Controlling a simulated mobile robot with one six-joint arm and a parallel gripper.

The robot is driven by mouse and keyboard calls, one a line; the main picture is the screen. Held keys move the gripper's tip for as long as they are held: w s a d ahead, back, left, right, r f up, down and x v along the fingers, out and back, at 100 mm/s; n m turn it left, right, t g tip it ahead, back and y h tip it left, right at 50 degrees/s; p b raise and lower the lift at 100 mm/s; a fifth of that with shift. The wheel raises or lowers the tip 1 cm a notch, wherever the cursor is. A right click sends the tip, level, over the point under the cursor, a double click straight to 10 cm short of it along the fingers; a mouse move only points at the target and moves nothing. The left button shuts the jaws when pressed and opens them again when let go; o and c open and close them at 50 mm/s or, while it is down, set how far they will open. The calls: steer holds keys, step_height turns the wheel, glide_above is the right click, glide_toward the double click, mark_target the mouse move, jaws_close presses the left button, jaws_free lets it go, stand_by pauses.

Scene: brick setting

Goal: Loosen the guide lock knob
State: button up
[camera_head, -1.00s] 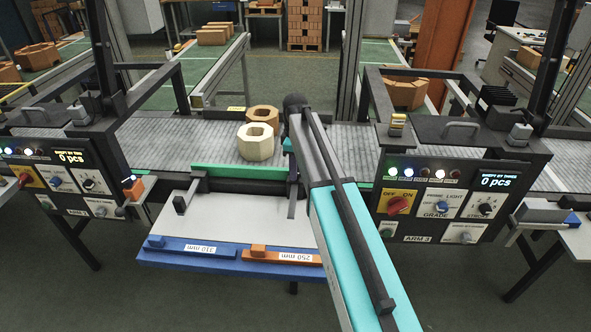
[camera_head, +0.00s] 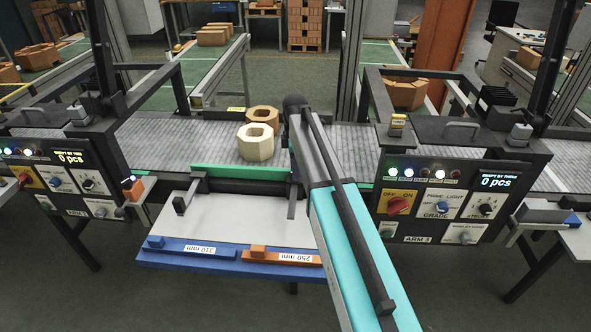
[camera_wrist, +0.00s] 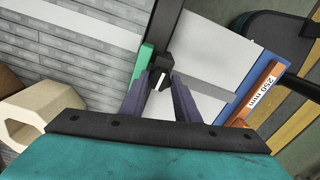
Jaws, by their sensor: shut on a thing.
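The guide lock knob (camera_wrist: 160,66) is a small black knob with a white mark, in the upper middle of the wrist view. My gripper (camera_wrist: 160,85) has its two purple-grey fingers on either side of it and is shut on it. The green guide rail (camera_head: 240,172) lies along the near edge of the belt; a piece of it shows beside the knob in the wrist view (camera_wrist: 143,60). In the head view my arm hides the knob and most of my gripper.
A cream hollow block (camera_head: 255,148) and a brown one (camera_head: 262,115) sit on the belt (camera_head: 170,135). A control panel (camera_head: 440,200) stands on the right.

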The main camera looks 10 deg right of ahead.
steer(key=o, duration=1.1)
steer(key=shift+c, duration=0.2)
step_height(320, 180, up, 14)
steer(key=b, duration=0.3)
